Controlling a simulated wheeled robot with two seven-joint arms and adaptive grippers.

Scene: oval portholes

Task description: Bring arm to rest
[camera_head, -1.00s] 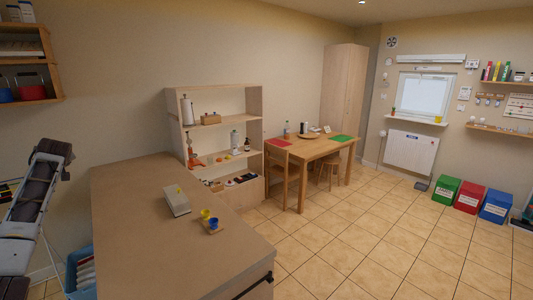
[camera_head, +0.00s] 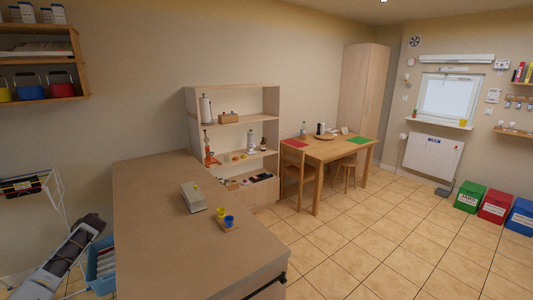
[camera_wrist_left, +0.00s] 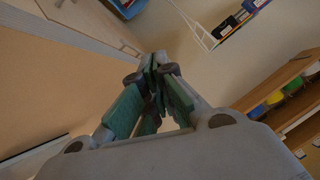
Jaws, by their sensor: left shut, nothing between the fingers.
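My left gripper (camera_wrist_left: 155,88) shows in the left wrist view with its green-padded fingers together and nothing between them. It is in free air, apart from the surfaces around it. In the head view my left arm shows at the lower left, low beside the counter's left side; I cannot make out the fingers there. My right arm and gripper are not in view.
A brown counter (camera_head: 165,240) holds a grey box (camera_head: 193,197) and small yellow and blue cups (camera_head: 228,221). Left of it are a white wire rack (camera_head: 55,205) and a blue crate (camera_head: 103,262), close to my left arm. Open tiled floor (camera_head: 370,255) lies to the right.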

